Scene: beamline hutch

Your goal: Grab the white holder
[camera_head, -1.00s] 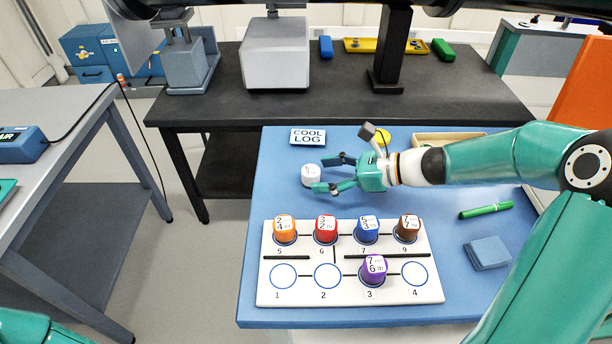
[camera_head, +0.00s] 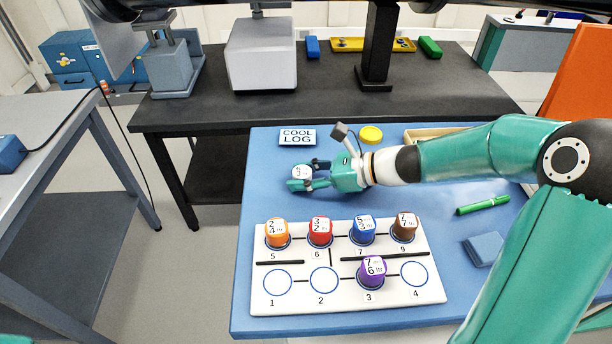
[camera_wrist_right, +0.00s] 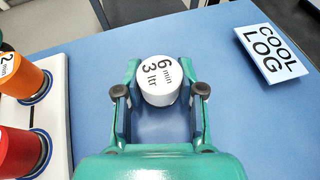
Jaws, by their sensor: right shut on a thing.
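The white holder (camera_head: 300,172) stands on the blue table mat below the COOL LOG card. My left gripper is not in view.
A white numbered board (camera_head: 340,254) in front bears orange (camera_head: 277,231), red (camera_head: 320,230), blue (camera_head: 363,228), brown (camera_head: 404,226) and purple (camera_head: 371,270) holders. The COOL LOG card (camera_head: 297,137) and a yellow disc (camera_head: 371,134) lie behind. A green pen (camera_head: 482,205) and blue block (camera_head: 484,249) are right.

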